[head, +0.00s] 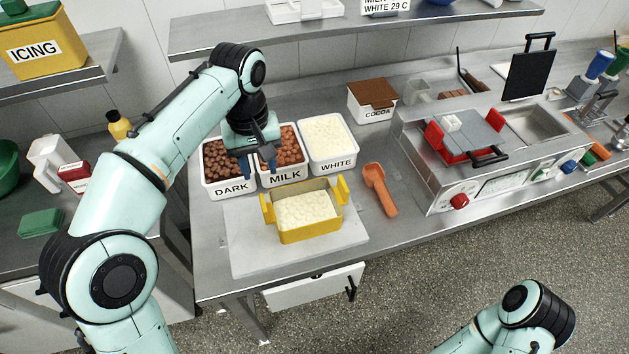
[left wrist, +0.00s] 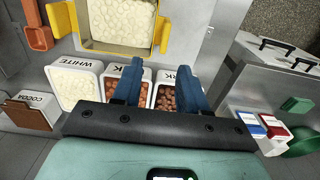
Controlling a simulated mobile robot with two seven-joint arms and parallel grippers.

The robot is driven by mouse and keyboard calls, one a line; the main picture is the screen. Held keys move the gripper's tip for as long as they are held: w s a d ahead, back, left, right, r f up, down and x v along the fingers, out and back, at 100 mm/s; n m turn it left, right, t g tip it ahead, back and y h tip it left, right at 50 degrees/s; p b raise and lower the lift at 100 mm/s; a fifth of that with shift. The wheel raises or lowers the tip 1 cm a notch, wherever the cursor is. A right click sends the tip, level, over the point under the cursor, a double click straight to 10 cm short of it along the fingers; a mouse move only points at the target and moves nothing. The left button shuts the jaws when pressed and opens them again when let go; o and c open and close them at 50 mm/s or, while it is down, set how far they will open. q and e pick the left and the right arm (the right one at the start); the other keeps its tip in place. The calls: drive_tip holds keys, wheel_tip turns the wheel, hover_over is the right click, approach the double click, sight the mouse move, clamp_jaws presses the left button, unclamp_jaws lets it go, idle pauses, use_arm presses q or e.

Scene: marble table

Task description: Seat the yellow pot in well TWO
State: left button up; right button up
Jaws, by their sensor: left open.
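The yellow pot (head: 312,233), filled with white pieces, stands upright on a pale board at the table's front left. Its two side handles stick up; in the left wrist view the pot (left wrist: 162,36) is cut off at the top. My left gripper (head: 258,168) is open and empty, behind the pot above the DARK and MILK tubs, apart from the pot. Its fingers (left wrist: 159,82) also show in the left wrist view. The steel warmer (head: 412,160) at right has an open, empty-looking well (head: 537,119); no well number is legible. My right gripper is out of frame.
DARK (head: 232,190), MILK (head: 283,178) and WHITE (head: 338,165) tubs stand behind the pot. An orange scoop (head: 379,190) lies between pot and warmer. A red pot (head: 436,134) with a grey lid occupies the warmer's left side; a black lid (head: 528,75) stands behind the open well.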

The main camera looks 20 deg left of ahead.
use_arm(q)
drive_tip(key=b, duration=0.2)
hover_over(263, 202)
wheel_tip(263, 202, down, 7)
drive_tip(key=shift+s+r, duration=0.1)
drive_tip(key=shift+r, duration=0.1)
drive_tip(key=shift+f, duration=0.5)
wheel_tip(263, 202, down, 5)
drive_tip(key=shift+r+b, duration=0.1)
drive_tip(key=shift+b, duration=0.55)
clamp_jaws()
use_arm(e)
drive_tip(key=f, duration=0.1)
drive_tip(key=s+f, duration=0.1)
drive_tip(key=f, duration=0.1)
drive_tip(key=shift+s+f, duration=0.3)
